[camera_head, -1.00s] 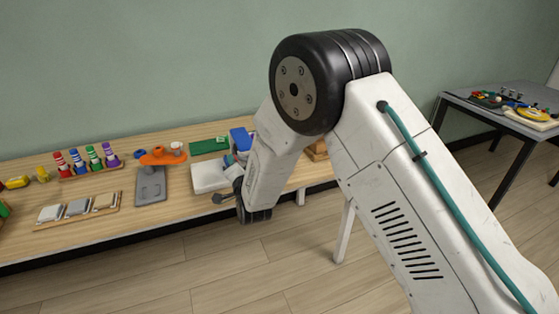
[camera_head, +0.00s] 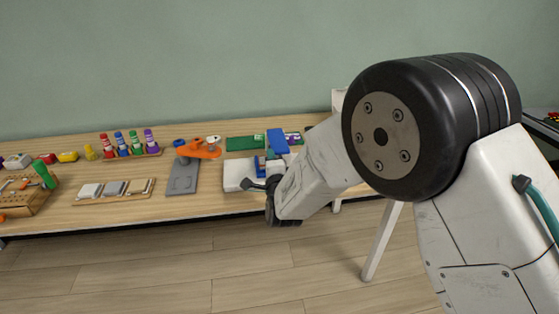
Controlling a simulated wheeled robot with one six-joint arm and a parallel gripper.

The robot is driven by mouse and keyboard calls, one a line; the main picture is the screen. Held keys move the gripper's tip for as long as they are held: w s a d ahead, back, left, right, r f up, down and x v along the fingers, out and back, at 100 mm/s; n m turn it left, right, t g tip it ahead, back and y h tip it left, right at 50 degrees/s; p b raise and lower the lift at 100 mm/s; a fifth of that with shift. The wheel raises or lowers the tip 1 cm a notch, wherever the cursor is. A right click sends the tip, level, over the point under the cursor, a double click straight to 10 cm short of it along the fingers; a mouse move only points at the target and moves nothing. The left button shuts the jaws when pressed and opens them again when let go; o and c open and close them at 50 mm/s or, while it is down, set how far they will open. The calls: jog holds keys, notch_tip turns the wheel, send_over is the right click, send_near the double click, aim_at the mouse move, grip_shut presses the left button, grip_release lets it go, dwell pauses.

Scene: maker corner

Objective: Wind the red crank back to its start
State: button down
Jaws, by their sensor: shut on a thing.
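My gripper (camera_head: 262,178) is at the front of the bench, right of the middle, beside a white block (camera_head: 238,174) and blue parts (camera_head: 277,141). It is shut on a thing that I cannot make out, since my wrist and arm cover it. I see no red crank for certain; if it is at my gripper, it is hidden.
The wooden bench (camera_head: 130,212) runs along the green wall. Bare floor lies in front.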

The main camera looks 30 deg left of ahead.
jog(key=shift+s+f, duration=0.1)
jog(key=c, duration=1.2)
grip_release()
jog(key=v, duration=0.7)
jog(key=shift+s+d, duration=0.25)
jog(key=shift+s, duration=0.1)
